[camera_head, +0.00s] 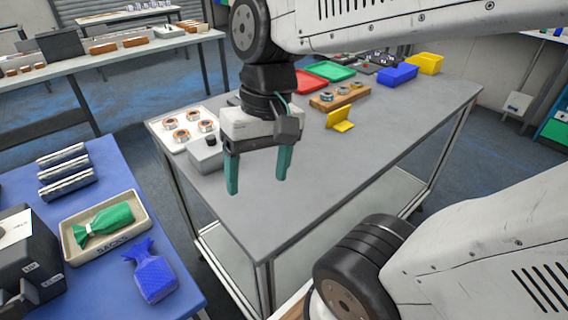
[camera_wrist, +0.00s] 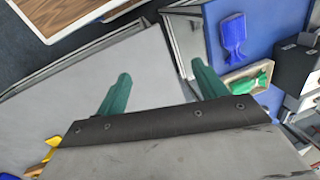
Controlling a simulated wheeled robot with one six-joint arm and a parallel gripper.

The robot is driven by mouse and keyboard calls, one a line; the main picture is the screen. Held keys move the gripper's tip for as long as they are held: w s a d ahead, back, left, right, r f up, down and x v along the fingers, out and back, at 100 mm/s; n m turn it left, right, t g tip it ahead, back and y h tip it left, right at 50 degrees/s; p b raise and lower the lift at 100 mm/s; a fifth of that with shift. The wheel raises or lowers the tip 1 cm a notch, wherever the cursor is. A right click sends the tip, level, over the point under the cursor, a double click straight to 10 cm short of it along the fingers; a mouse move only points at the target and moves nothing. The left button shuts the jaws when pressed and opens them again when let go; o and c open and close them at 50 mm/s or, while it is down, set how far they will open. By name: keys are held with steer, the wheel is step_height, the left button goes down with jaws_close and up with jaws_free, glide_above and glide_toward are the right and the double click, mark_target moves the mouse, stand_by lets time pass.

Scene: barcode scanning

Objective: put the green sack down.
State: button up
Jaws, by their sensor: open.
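The green sack (camera_head: 109,219) lies in a beige tray (camera_head: 76,253) on the blue table at the lower left. It also shows in the wrist view (camera_wrist: 246,83), inside the tray near the right. My gripper (camera_head: 259,185) is open and empty, its two green fingers pointing down above the near part of the grey table. It is well to the right of the sack and apart from it. In the wrist view my gripper's fingers (camera_wrist: 160,85) are spread with nothing between them.
A blue sack (camera_head: 153,275) lies in front of the tray on the blue table (camera_head: 110,170). A dark machine (camera_head: 30,255) stands left of the tray. The grey table (camera_head: 300,180) holds a yellow stand (camera_head: 340,119), coloured bins and small parts. Its near part is clear.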

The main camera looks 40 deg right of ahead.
steer(key=s+d+n+h, duration=0.1)
steer(key=s+d+n+t+h, duration=0.1)
steer(key=d, duration=0.1)
steer(key=shift+s+r, duration=0.25)
steer(key=shift+r, duration=0.15)
stand_by(2.0)
